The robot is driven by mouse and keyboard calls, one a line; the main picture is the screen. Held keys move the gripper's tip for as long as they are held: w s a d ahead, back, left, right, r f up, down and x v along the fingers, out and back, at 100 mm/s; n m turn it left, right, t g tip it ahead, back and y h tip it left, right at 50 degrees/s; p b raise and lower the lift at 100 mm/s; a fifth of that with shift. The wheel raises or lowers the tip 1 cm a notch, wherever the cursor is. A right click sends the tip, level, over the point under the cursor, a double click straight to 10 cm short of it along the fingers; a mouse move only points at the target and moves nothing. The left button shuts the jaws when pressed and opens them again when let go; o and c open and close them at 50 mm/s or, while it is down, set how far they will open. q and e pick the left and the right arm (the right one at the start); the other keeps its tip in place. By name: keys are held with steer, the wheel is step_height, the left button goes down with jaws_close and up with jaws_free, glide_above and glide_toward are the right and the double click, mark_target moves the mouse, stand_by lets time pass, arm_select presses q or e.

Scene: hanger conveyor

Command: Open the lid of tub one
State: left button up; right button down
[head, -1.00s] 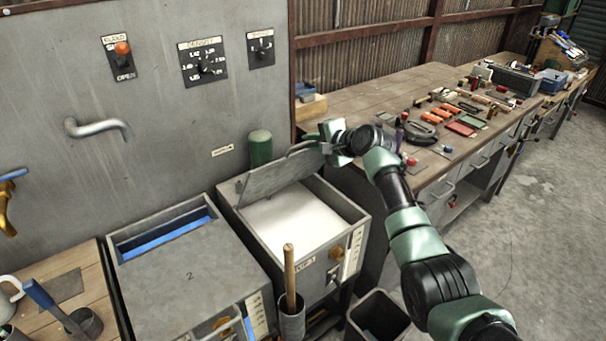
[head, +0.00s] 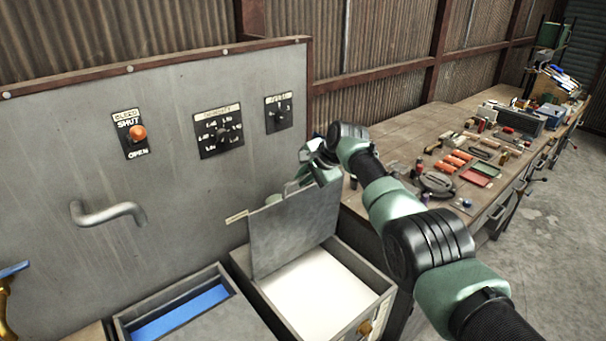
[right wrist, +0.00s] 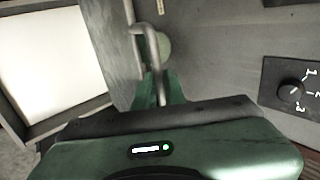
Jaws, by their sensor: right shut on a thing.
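Tub one (head: 382,295) is the right-hand tub, with white material (head: 318,290) showing inside. Its flat grey lid (head: 293,232) stands steeply raised at the tub's back edge, near the panel. My right gripper (head: 306,178) is at the lid's upper edge, shut on the lid's handle. In the right wrist view the bent handle (right wrist: 148,45) runs down to my right gripper (right wrist: 162,92), beside the lid (right wrist: 108,45). The white material (right wrist: 45,60) shows to the left there. My left gripper is not in view.
Tub two (head: 128,322), left of tub one, shows blue inside. The grey panel (head: 60,130) behind carries a bent handle (head: 108,213) and several dials. A wooden workbench (head: 400,128) with several tools runs to the right.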

steer(key=shift+s+f, duration=0.15)
steer(key=shift+f, duration=0.2)
steer(key=c, duration=1.5)
jaws_free()
steer(key=shift+a, duration=0.1)
steer(key=shift+r, duration=0.2)
steer(key=shift+d+r, duration=0.25)
steer(key=shift+r, duration=0.1)
steer(key=b+v, duration=0.2)
steer(key=v, duration=0.5)
steer(key=shift+s, duration=0.15)
steer(key=shift+a+f, duration=0.1)
steer(key=shift+a, duration=0.05)
